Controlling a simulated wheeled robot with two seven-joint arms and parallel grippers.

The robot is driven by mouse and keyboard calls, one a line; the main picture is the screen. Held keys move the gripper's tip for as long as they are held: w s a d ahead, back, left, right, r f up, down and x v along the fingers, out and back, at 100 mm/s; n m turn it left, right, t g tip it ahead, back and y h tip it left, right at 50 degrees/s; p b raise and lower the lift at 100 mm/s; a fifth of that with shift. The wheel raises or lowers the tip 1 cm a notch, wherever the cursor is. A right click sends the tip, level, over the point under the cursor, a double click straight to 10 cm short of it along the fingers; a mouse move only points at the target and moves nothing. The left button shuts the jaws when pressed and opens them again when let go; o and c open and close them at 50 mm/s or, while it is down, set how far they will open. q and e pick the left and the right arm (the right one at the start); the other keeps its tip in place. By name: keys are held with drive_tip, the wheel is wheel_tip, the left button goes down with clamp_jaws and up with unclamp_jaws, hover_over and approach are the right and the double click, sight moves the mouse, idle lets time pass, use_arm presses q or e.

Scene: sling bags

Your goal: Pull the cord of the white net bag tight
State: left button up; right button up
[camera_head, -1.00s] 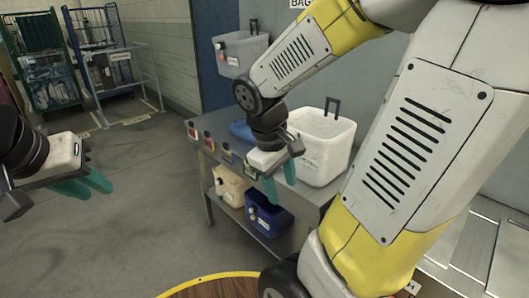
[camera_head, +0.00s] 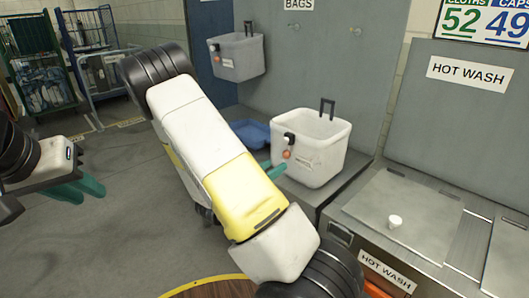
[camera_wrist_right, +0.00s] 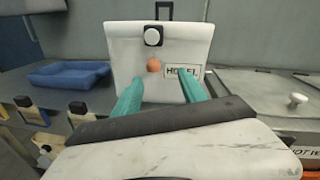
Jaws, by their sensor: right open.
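The white net bag (camera_head: 325,158) stands upright on the grey bench, with a black loop at its back rim. On its front are a black-and-white toggle (camera_wrist_right: 153,36) and an orange bead (camera_wrist_right: 153,65) just below. The cord itself is too small to make out. My right gripper (camera_wrist_right: 162,88) is open in front of the bag, its teal fingers either side of and below the bead, with nothing between them. In the head view my arm hides most of it. My left gripper (camera_head: 86,190) is open and empty at the far left, away from the bench.
A blue tray (camera_wrist_right: 72,75) lies left of the white bag. A grey bag (camera_head: 238,56) hangs on the wall behind. A steel hot wash unit (camera_head: 400,215) with a white knob stands to the right. Wheeled cages (camera_head: 40,70) stand at the back left.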

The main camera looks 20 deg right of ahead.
sight(284, 156)
drive_tip(key=shift+n+t, duration=0.5)
drive_tip(key=x, duration=0.7)
drive_tip(key=shift+w+f, duration=0.35)
drive_tip(key=shift+w, duration=0.25)
clamp_jaws()
idle(0.5)
